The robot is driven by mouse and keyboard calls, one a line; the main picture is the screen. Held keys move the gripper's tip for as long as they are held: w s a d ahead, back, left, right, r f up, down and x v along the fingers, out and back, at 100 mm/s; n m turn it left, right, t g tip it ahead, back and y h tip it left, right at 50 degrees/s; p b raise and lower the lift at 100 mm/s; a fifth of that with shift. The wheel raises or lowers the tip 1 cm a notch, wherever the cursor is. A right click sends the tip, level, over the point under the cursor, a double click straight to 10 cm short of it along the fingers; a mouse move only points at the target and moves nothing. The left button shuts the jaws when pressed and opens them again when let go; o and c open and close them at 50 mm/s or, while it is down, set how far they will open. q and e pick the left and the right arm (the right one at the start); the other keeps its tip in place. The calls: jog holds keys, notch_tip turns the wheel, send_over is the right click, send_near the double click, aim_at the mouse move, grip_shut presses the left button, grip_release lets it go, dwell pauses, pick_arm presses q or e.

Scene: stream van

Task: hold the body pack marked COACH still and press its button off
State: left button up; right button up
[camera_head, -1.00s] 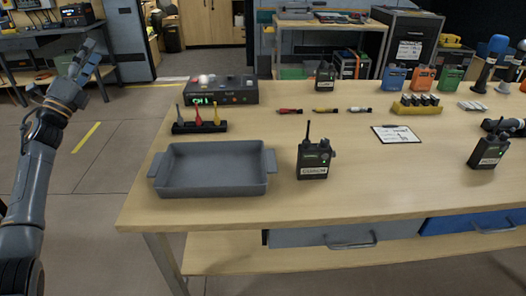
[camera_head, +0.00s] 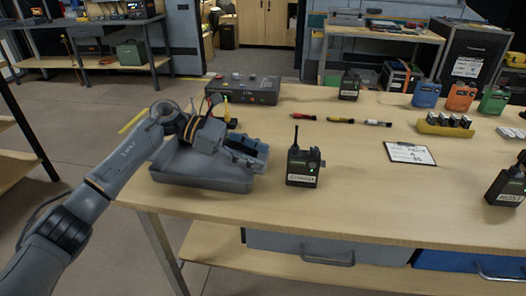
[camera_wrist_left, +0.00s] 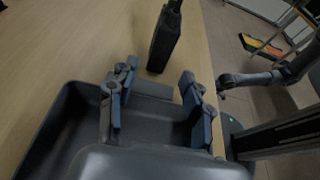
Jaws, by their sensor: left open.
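The COACH body pack (camera_head: 302,168) stands upright on the table, dark with a white label, a short antenna and a small green light on its front. A knob shows at its upper right. My left gripper (camera_head: 256,152) is open and empty above the grey tray, to the left of the pack and apart from it. In the left wrist view the open fingers (camera_wrist_left: 158,96) point toward the dark pack (camera_wrist_left: 165,42), which stands just beyond them. The pack's button cannot be made out. My right gripper (camera_wrist_left: 228,82) shows small in the left wrist view; its fingers are unclear.
The grey tray (camera_head: 205,178) lies under my left gripper. A body pack marked HOST (camera_head: 508,187) stands at the far right. A clipboard (camera_head: 410,153), coloured markers (camera_head: 340,120) and a dark console (camera_head: 245,90) lie further back.

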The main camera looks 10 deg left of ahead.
aim_at(292, 168)
pick_arm(q)
jog(key=p+x, duration=0.1)
jog(key=x, duration=0.4)
jog(key=shift+r, duration=0.1)
jog(key=b+x, duration=0.1)
jog(key=x, duration=0.2)
jog(key=shift+d+f+b, duration=0.3)
jog(key=shift+d+b, duration=0.2)
jog(key=shift+d, duration=0.15)
pick_arm(e)
jog(key=shift+w+r, duration=0.2)
jog(key=shift+r, duration=0.55)
jog(key=shift+w+r, duration=0.2)
jog(key=shift+r, duration=0.55)
pick_arm(q)
jog(key=c, duration=1)
grip_shut()
pick_arm(e)
jog(key=shift+a, duration=0.1)
grip_shut()
jog(key=shift+f, duration=0.1)
